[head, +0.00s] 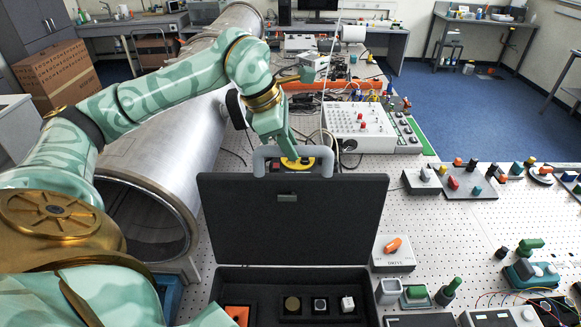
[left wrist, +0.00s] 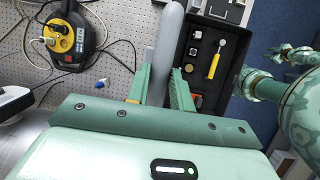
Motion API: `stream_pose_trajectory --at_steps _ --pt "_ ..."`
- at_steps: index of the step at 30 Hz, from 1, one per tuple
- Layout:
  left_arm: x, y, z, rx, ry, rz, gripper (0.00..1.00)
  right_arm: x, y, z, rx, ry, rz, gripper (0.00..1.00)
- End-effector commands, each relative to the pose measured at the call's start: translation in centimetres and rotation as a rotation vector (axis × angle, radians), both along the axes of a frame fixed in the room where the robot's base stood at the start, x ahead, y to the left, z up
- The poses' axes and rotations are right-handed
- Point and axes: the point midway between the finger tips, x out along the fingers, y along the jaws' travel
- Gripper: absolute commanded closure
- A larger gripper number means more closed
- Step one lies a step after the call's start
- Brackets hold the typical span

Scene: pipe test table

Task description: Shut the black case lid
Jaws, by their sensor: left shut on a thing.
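The black case stands on the perforated table with its lid (head: 292,222) raised about upright and its base (head: 262,277) open below. A grey handle (head: 326,164) sits on the lid's top edge. My left gripper (head: 295,163) is at this handle from above. In the left wrist view my left gripper (left wrist: 160,90) has its fingers on both sides of the grey handle (left wrist: 168,40), shut on it. That view also shows the case's dark inside (left wrist: 205,55) with a yellow-handled tool (left wrist: 214,65).
In the base lie an orange piece (head: 238,314), a brass disc (head: 292,304) and a pale cube (head: 347,303). A large metal pipe (head: 165,150) lies to the left. A switch box (head: 393,255) stands close right of the case. A yellow-black cable reel (left wrist: 62,38) is behind the lid.

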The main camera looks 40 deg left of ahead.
Motion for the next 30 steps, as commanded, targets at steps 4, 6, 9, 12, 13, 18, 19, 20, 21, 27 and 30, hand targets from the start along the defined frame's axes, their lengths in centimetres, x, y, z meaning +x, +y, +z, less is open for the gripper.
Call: stream_pose_trajectory --at_steps 4,6,9,12,13,18,19,20,21,27,30 --pt "-1.4 -1.1 -0.6 0.024 -0.017 -0.006 1.00 0.0 0.0 -1.1 0.000 0.001 0.000 0.64" --pt "-1.9 -1.6 -0.6 0.036 -0.030 -0.006 1.00 0.0 0.0 -1.4 0.000 0.001 0.000 0.64" --pt "-2.8 -2.2 -0.6 0.053 -0.048 -0.006 1.00 -0.1 0.0 -1.9 0.000 0.001 -0.001 0.64" --pt "-3.6 -2.9 -0.5 0.070 -0.065 -0.007 1.00 -0.1 0.0 -2.2 -0.001 0.002 -0.001 0.64" --pt "-3.8 -3.1 -0.5 0.075 -0.071 -0.006 1.00 -0.1 0.0 -2.2 -0.001 0.002 -0.001 0.64" --pt "-5.1 -4.2 -0.5 0.104 -0.103 -0.006 1.00 -0.1 0.1 -2.8 0.001 0.003 -0.002 0.64" --pt "-5.4 -4.4 -0.5 0.109 -0.109 -0.007 1.00 -0.1 0.1 -2.8 0.001 0.003 -0.002 0.64" --pt "-5.6 -4.6 -0.5 0.114 -0.115 -0.007 1.00 -0.1 0.1 -2.8 0.002 0.002 -0.002 0.64" --pt "-5.9 -4.9 -0.4 0.121 -0.122 -0.007 1.00 -0.1 0.2 -2.8 0.002 0.002 -0.002 0.64" --pt "-7.1 -5.8 -0.2 0.148 -0.157 -0.004 1.00 -0.1 0.2 -2.9 0.003 0.002 -0.003 0.64" --pt "-7.2 -6.0 -0.1 0.153 -0.166 -0.004 1.00 -0.1 0.2 -2.9 0.003 0.002 -0.003 0.64"
